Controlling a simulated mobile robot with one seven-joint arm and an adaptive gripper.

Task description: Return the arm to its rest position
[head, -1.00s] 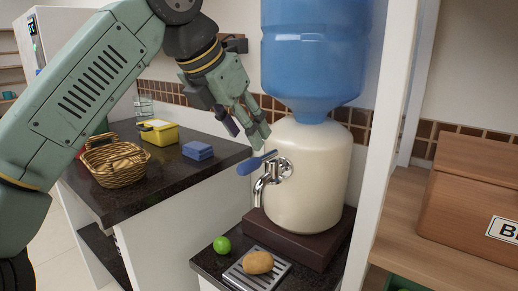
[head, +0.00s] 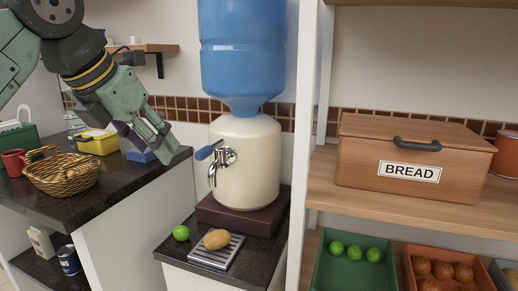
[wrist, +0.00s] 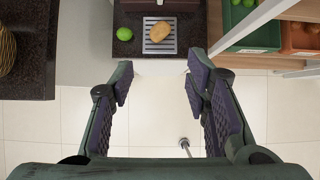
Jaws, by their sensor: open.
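My gripper (head: 144,141) is open and empty, in the air at the left in the head view, with its fingers pointing down. It is left of the cream water dispenser (head: 250,160) and apart from it. In the wrist view my gripper (wrist: 158,82) shows its two fingers spread wide, with only floor between them. The upper part of my arm is cut off at the top left of the head view.
A wicker basket (head: 62,178) and a yellow box (head: 98,143) stand on the dark left counter. A potato (head: 217,239) lies on the metal drip tray (head: 215,258), beside a lime (head: 181,233). A bread box (head: 400,160) sits on the right shelf.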

